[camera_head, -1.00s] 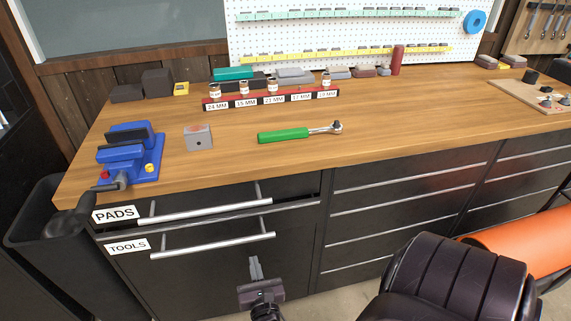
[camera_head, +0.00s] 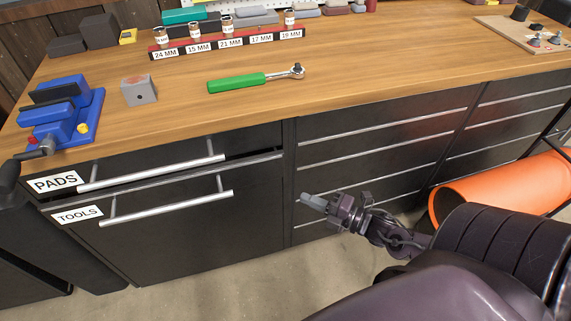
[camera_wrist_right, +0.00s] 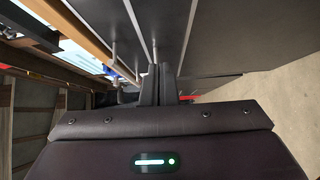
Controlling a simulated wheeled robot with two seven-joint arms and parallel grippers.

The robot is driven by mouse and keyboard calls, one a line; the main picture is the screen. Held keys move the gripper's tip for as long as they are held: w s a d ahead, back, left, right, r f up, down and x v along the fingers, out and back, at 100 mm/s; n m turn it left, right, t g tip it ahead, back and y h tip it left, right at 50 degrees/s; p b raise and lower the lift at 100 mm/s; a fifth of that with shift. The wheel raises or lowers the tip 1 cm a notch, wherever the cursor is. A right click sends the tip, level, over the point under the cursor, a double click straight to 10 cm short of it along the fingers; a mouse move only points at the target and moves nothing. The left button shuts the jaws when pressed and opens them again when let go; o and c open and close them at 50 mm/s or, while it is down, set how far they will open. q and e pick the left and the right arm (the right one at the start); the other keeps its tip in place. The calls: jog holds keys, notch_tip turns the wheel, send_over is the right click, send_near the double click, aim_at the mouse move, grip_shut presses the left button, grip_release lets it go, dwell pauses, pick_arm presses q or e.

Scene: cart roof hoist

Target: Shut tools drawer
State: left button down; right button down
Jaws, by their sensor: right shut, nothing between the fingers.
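The tools drawer (camera_head: 190,235) is the dark lower-left drawer with a TOOLS label (camera_head: 78,215) and a long silver handle (camera_head: 168,209). A narrow dark gap shows above its silver top edge near the right end, so it appears to stand slightly out; how far is hard to tell. My right gripper (camera_head: 312,203) is shut and empty. It is to the right of the handle, apart from it, in front of the cabinet. In the right wrist view its closed fingers (camera_wrist_right: 158,85) point along the dark drawer fronts. My left gripper is not in view.
The PADS drawer (camera_head: 250,138) with its own handle (camera_head: 150,174) is just above. The wooden worktop (camera_head: 200,115) holds a blue vise (camera_head: 62,122), a grey block (camera_head: 139,91) and a green-handled ratchet (camera_head: 237,83). An orange cylinder (camera_head: 490,190) is at the right. The floor before the cabinet is clear.

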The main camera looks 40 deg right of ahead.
send_near(262, 171)
jog(key=w+a, duration=0.2)
jog(key=a, duration=0.2)
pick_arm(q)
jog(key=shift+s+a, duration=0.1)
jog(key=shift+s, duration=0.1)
pick_arm(e)
jog(key=shift+w+d+r, duration=0.1)
jog(key=shift+w+d, duration=0.2)
jog(key=shift+w, duration=0.5)
jog(key=shift+w+d, duration=0.3)
jog(key=shift+w, duration=0.5)
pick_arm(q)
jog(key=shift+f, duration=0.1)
